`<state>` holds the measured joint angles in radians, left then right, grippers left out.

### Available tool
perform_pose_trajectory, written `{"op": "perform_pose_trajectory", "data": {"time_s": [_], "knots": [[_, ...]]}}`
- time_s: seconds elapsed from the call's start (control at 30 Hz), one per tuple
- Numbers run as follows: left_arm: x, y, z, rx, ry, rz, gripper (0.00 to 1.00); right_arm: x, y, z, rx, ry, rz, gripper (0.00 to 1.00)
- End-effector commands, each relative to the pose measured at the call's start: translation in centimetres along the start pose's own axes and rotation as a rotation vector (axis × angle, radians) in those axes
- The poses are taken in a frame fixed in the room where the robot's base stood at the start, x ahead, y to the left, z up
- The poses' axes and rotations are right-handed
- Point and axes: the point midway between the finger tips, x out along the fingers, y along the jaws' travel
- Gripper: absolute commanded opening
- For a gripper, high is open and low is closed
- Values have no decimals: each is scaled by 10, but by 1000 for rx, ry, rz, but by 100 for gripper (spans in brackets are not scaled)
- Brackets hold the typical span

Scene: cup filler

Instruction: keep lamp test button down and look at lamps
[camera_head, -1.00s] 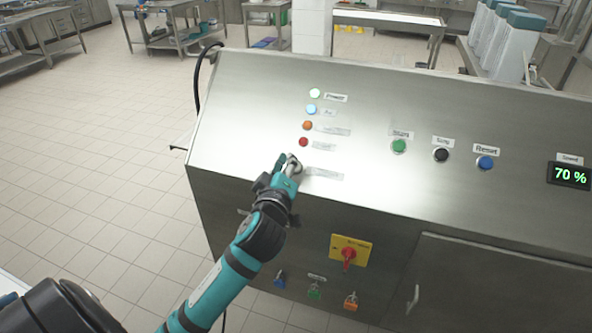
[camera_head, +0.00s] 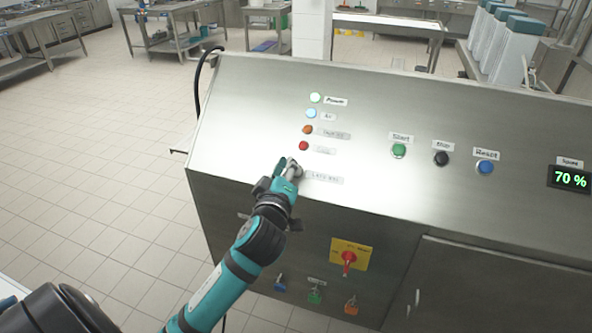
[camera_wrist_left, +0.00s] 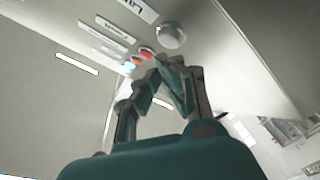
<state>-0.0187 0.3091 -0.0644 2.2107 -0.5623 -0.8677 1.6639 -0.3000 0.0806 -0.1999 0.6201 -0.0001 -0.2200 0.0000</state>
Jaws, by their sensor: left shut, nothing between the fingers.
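My left gripper (camera_head: 291,168) is shut and empty, at the sloped steel panel beside the lamp test label (camera_head: 324,178). In the head view it mostly hides the lamp test button. In the left wrist view the round grey button (camera_wrist_left: 171,37) shows just beyond the closed fingertips (camera_wrist_left: 166,64); I cannot tell whether they touch. Above the gripper is a column of lamps: a bright pale green Power lamp (camera_head: 315,98), a bright pale blue lamp (camera_head: 311,113), an orange lamp (camera_head: 307,129) and a red lamp (camera_head: 303,146). My right gripper is out of view.
Right of the lamps are a green Start button (camera_head: 399,151), a black button (camera_head: 441,158), a blue Reset button (camera_head: 485,166) and a display (camera_head: 569,177) reading 70 %. A red and yellow switch (camera_head: 348,257) is on the front face below. The tiled floor at left is open.

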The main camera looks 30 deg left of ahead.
Motion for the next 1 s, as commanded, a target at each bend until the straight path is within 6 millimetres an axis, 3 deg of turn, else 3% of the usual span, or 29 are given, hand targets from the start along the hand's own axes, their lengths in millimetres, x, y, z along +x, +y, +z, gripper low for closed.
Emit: {"op": "perform_pose_trajectory", "data": {"time_s": [1.0], "knots": [[6,-4,4,0,0,0,0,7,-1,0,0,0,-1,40]]}}
